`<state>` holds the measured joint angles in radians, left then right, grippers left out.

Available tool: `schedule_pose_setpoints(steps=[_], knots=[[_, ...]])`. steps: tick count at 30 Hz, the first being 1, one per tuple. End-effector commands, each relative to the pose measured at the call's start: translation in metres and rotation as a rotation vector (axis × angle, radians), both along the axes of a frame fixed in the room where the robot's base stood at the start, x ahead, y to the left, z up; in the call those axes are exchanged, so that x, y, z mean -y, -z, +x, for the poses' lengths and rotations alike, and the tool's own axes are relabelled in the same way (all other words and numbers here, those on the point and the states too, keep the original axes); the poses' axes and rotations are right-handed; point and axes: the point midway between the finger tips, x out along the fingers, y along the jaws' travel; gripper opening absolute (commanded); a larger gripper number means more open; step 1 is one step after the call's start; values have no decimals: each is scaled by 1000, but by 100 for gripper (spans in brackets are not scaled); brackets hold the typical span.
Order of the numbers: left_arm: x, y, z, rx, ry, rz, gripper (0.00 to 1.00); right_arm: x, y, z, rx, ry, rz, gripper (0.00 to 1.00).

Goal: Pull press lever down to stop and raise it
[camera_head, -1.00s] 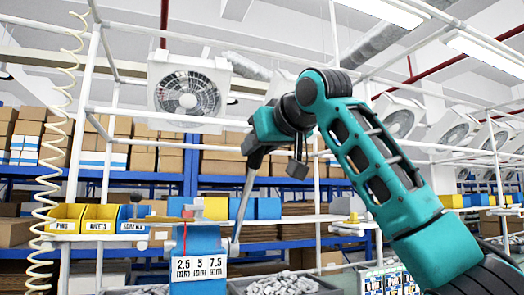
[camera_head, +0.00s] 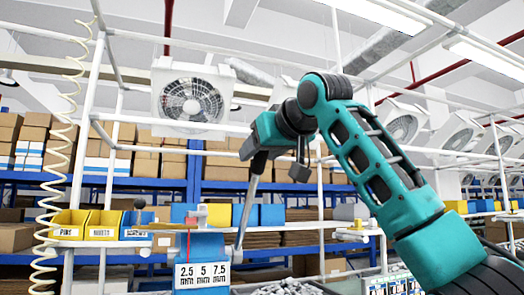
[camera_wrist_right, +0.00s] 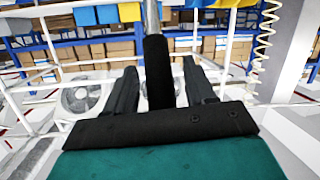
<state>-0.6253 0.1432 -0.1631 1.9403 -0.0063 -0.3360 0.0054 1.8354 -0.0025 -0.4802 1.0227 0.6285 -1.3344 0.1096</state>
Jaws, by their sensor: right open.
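The blue press (camera_head: 203,246) stands at the lower middle of the head view, with a label reading 2.5, 5 and 7.5 mm. Its lever (camera_head: 247,205) is a grey rod rising steeply from the press's right side, leaning slightly right. My right gripper (camera_head: 257,157) is at the lever's upper end. In the right wrist view, the lever's black grip (camera_wrist_right: 158,72) stands between the two dark fingers of my right gripper (camera_wrist_right: 160,88), with a gap showing on both sides. The fingers are open around it. My left gripper is not in view.
Yellow and blue bins (camera_head: 103,225) stand left of the press. A grey tray of small metal parts (camera_head: 285,287) is right of it. White frame posts, a coiled cream hose (camera_head: 52,180) and blue shelves with cartons lie behind.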

Motion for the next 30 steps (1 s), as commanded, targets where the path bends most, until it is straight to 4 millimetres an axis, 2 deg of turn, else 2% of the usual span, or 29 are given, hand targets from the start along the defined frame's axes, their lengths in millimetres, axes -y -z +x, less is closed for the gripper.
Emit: schedule_pose_setpoints(steps=[7,21,25,30], knots=[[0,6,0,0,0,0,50,5,-1,-10,1,0,0,55],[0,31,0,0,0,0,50,44,-23,-94,4,-1,1,55],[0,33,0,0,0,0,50,50,-27,-107,2,1,-1,55],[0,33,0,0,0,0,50,53,-29,-114,0,1,0,55]])
